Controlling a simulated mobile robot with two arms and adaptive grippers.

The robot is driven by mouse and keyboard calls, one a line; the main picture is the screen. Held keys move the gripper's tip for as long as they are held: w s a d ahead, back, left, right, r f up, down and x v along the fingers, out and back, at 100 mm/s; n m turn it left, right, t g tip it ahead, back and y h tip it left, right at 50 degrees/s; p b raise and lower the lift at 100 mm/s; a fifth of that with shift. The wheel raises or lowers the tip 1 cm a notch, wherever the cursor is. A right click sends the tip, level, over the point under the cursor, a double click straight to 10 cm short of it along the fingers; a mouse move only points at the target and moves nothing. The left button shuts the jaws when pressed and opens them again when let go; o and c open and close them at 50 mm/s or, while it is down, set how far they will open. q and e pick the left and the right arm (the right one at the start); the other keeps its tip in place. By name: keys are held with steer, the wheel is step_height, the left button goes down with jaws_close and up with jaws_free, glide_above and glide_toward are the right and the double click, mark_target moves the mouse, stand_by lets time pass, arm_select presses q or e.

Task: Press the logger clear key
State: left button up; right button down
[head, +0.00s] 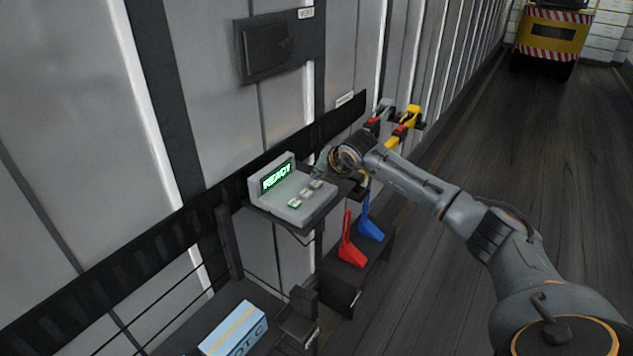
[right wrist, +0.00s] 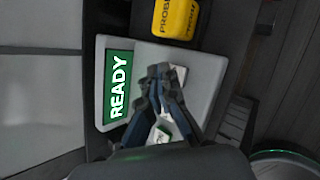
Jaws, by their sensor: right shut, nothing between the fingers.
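The logger (head: 290,213) is a pale grey desk unit on a small shelf by the wall. Its green screen (head: 277,175) reads READY; the screen also shows in the right wrist view (right wrist: 118,86). Several small pale keys (head: 305,193) sit in a row on its top; their labels are too small to read, so I cannot tell which is clear. My right gripper (head: 322,168) is shut and empty near the far end of the logger. In the right wrist view its fingertips (right wrist: 162,72) overlap the key row, hiding part of it. I cannot tell whether they touch. My left gripper is not in view.
A yellow block marked PROBE (right wrist: 175,16) is beside the logger. Red (head: 350,243) and blue (head: 370,222) handled tools stand on a lower ledge. A blue box (head: 233,330) lies at the bottom. Open floor (head: 500,140) extends to the right.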

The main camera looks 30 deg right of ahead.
mark_target(318, 184)
steer(key=shift+r, duration=0.3)
steer(key=shift+r+p, duration=1.15)
steer(key=shift+r, duration=1.3)
